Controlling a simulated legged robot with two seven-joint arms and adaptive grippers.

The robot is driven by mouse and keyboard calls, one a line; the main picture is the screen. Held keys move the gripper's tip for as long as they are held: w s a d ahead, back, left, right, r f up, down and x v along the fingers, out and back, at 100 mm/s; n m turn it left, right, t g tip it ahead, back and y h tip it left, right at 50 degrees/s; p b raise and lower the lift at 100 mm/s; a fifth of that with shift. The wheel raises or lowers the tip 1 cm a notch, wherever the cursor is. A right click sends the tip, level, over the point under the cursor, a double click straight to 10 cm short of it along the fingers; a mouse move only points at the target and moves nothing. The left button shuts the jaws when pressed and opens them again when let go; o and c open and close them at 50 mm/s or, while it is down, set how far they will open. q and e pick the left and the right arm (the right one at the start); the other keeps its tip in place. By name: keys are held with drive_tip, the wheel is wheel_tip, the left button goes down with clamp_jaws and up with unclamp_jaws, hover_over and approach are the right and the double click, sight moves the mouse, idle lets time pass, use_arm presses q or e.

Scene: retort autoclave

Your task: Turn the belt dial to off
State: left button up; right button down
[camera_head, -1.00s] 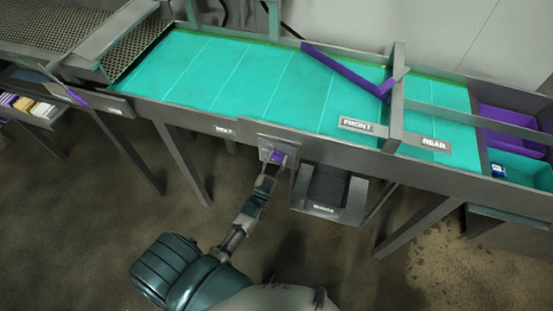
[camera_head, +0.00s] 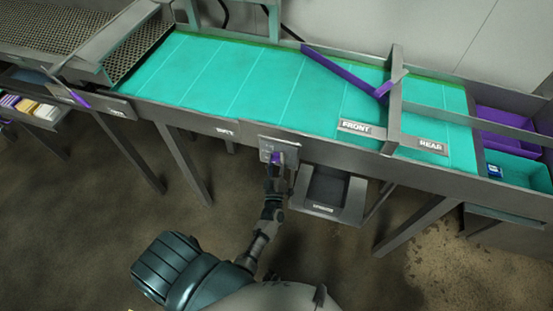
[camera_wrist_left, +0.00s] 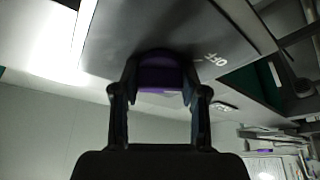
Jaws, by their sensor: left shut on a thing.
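The purple belt dial (camera_head: 277,157) sits on a grey plate (camera_head: 292,147) on the front rail of the conveyor. My left gripper (camera_head: 277,163) is shut on the dial from the front. In the left wrist view, the two fingertips (camera_wrist_left: 160,85) are on either side of the purple dial (camera_wrist_left: 160,73). A white "OFF" label (camera_wrist_left: 215,60) shows on the plate to the right of the dial there. The fingers hide part of the dial, and I cannot tell where its pointer stands. My right gripper is not in view.
The teal conveyor belt (camera_head: 245,80) lies behind the dial, with a purple diverter bar (camera_head: 340,68) across it. A grey tray (camera_head: 325,190) hangs right of my left gripper. Table legs (camera_head: 182,160) stand to the left.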

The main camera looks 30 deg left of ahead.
use_arm(q)
drive_tip(key=shift+d+f+n+g+p, duration=0.15)
drive_tip(key=shift+n+g+p, duration=0.1)
drive_tip(key=shift+n, duration=0.4)
drive_tip(key=shift+a+f+n+g+p, duration=0.15)
drive_tip(key=shift+n+g, duration=0.1)
drive_tip(key=shift+n, duration=0.4)
drive_tip(key=shift+d+y, duration=0.1)
drive_tip(key=shift+y, duration=0.2)
drive_tip(key=shift+s, duration=0.1)
drive_tip(key=o, duration=0.9)
drive_tip(key=shift+o, duration=1.3)
drive_tip(key=shift+r, duration=0.1)
